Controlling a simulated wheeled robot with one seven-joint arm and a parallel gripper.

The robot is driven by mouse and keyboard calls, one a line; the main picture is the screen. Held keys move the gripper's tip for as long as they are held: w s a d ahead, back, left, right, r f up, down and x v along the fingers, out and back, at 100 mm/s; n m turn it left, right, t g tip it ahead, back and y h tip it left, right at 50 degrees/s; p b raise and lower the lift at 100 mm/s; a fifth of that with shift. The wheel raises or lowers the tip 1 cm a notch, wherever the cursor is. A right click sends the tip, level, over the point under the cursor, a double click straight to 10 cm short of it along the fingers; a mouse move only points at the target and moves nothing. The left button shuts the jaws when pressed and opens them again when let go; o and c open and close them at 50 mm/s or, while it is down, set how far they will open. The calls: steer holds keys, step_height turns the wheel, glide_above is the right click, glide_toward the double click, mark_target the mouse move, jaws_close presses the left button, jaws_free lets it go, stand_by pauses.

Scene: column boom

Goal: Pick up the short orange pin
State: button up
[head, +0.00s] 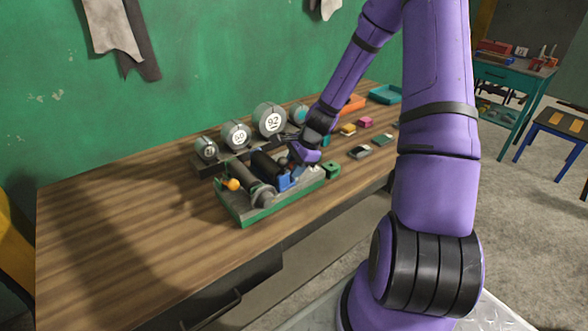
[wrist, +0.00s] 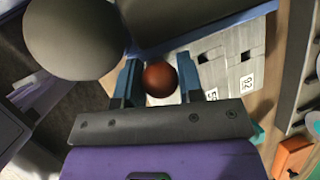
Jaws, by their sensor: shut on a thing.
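My gripper (wrist: 160,80) is shut on a dark orange-brown round knob (wrist: 160,79), which shows between its two blue fingers in the wrist view. This looks like the head of the short orange pin; any shaft below it is hidden. In the head view my gripper (head: 305,154) is low over the right part of the green-edged fixture (head: 248,217), and its fingers and the held pin cannot be made out. Another knob, yellow-orange (head: 232,184), sits at the left end of the fixture.
The table's left part (head: 100,240) is clear.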

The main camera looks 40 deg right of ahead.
steer(key=shift+r, duration=0.15)
steer(key=shift+r, duration=4.85)
